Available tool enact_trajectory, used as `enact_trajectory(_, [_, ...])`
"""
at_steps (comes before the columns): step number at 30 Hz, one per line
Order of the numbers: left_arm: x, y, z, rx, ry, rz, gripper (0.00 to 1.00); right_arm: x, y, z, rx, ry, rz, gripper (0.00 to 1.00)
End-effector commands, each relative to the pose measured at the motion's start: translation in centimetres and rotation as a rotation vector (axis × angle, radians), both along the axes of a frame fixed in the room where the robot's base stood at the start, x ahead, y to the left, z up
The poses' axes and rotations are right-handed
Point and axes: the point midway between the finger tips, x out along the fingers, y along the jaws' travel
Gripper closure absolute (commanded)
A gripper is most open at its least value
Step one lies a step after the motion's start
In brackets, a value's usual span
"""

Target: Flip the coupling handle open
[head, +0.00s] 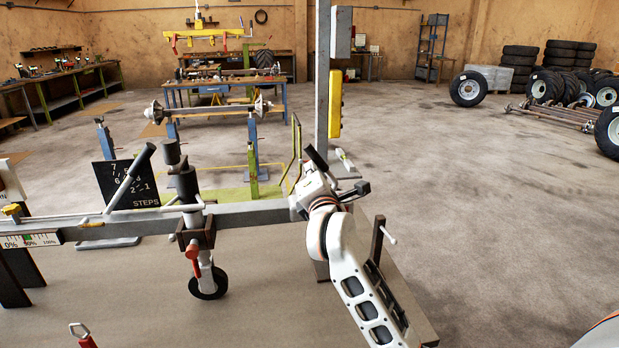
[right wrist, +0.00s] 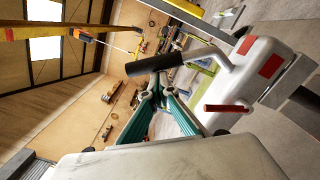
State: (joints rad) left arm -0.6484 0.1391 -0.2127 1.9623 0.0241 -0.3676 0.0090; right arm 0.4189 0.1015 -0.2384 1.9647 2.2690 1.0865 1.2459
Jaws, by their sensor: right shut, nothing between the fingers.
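The coupling handle shows as a black grip (head: 316,158) at the right end of the grey drawbar (head: 250,214) in the head view. In the right wrist view its black grip (right wrist: 154,65) sits on a bent white rod that joins a white housing with red patches (right wrist: 262,62). My right gripper (right wrist: 157,92), with teal-lined fingers, is shut and empty. Its fingertips appear close to the grip in the picture; I cannot tell whether they touch. In the head view my right arm reaches the coupling and partly hides it. My left gripper is not in view.
A jockey wheel (head: 207,284) with a red handle (head: 193,258) stands below the drawbar. A grey post (head: 322,90) with a yellow box (head: 335,104) rises behind the coupling. A black steps sign (head: 127,186) stands to the left. Open floor (head: 480,210) lies to the right.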

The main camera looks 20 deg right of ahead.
Motion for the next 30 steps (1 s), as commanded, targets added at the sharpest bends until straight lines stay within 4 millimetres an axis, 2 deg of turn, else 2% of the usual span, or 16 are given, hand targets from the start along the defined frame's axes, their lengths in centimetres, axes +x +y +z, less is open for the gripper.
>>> enact_trajectory(9, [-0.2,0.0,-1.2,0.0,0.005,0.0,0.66,-0.3,-1.0,0.6,0.101,-0.026,-0.001,1.0])
enact_trajectory(30, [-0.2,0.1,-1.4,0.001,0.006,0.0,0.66,-0.4,-1.1,0.8,0.111,-0.031,-0.004,1.0])
